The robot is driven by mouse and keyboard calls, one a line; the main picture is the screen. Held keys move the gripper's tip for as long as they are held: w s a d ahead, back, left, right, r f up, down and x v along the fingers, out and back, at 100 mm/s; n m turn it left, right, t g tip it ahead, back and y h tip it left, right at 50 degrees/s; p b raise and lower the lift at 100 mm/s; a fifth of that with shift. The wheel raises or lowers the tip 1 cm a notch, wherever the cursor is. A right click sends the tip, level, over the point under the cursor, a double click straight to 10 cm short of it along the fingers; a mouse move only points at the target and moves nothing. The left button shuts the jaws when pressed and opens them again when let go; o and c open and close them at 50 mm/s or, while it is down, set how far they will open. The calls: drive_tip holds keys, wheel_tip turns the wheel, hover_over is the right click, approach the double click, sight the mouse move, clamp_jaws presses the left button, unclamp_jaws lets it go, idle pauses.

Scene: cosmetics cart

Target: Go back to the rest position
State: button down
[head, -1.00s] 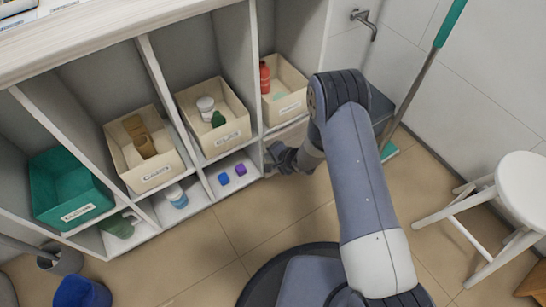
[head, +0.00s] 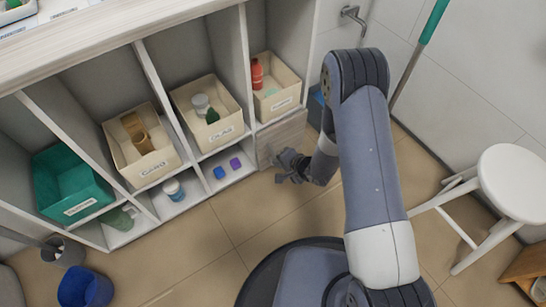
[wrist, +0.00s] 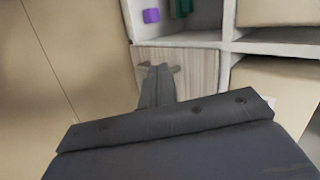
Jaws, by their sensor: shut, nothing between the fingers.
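My gripper (head: 288,178) is low, in front of the wooden door panel (head: 281,139) of the right-hand lower compartment. Its fingers are shut and empty, and they also show in the wrist view (wrist: 163,70), pointing at the wood-grain panel (wrist: 186,68). The gripper looks close to the panel; I cannot tell whether it touches. My arm reaches up from the base and bends down toward the shelf.
Bins stand in the shelf: green (head: 62,208), CARD (head: 165,178), GLAS (head: 222,140) and one with a red bottle (head: 257,72). Small blue (head: 219,173) and purple (head: 235,163) cubes lie in a lower compartment. A white stool (head: 513,178) stands right.

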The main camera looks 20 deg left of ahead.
drive_tip(key=shift+s+d+r, duration=0.25)
drive_tip(key=shift+d+r, duration=0.05)
drive_tip(key=shift+r, duration=0.05)
drive_tip(key=w+a+f+b, duration=0.4)
drive_tip(key=w+a+f, duration=0.2)
drive_tip(key=w+a, duration=0.1)
drive_tip(key=shift+w+a+f, duration=0.25)
drive_tip(key=shift+a+f, duration=0.15)
drive_tip(key=shift+a, duration=0.5)
